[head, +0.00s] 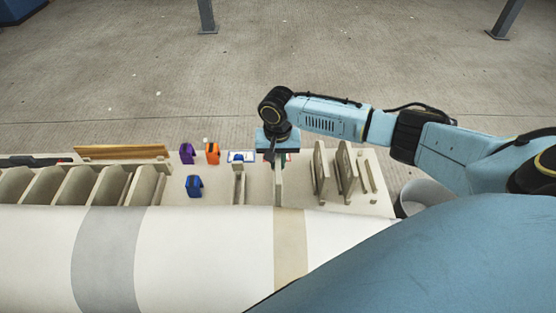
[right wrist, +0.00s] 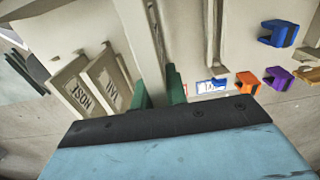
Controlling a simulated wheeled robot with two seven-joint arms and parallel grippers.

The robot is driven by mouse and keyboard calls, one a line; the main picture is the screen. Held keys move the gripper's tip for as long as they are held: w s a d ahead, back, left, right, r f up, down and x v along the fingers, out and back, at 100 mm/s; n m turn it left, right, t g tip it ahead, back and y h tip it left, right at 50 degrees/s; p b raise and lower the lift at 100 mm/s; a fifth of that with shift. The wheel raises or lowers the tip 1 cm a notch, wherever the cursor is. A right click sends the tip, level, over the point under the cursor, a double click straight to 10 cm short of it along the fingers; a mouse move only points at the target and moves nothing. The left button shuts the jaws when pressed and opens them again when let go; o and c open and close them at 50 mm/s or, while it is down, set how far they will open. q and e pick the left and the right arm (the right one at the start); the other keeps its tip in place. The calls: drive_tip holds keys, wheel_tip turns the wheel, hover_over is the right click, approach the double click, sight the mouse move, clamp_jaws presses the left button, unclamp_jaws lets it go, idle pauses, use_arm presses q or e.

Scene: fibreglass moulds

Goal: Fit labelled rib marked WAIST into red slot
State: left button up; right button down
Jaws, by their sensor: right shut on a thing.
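My right gripper (head: 279,158) is shut on an upright pale rib (head: 278,187), above the bench. In the right wrist view the rib (right wrist: 143,40) runs between the green fingertips (right wrist: 158,92). Its label is not in sight. Two labelled ribs stand to its right in the head view, a nearer one (head: 321,172) and a farther one (head: 346,170). In the right wrist view one reads like NOSE (right wrist: 75,88); the other's label (right wrist: 108,85) is partly hidden. I cannot make out a red slot. My left gripper is not in view.
Purple (head: 187,153), orange (head: 212,153) and blue (head: 194,186) clips stand on the bench left of the gripper, near a small card (head: 241,156). Several pale ribs (head: 75,185) line the left. A white banded mould (head: 180,250) lies in front. A bin (head: 425,192) stands at right.

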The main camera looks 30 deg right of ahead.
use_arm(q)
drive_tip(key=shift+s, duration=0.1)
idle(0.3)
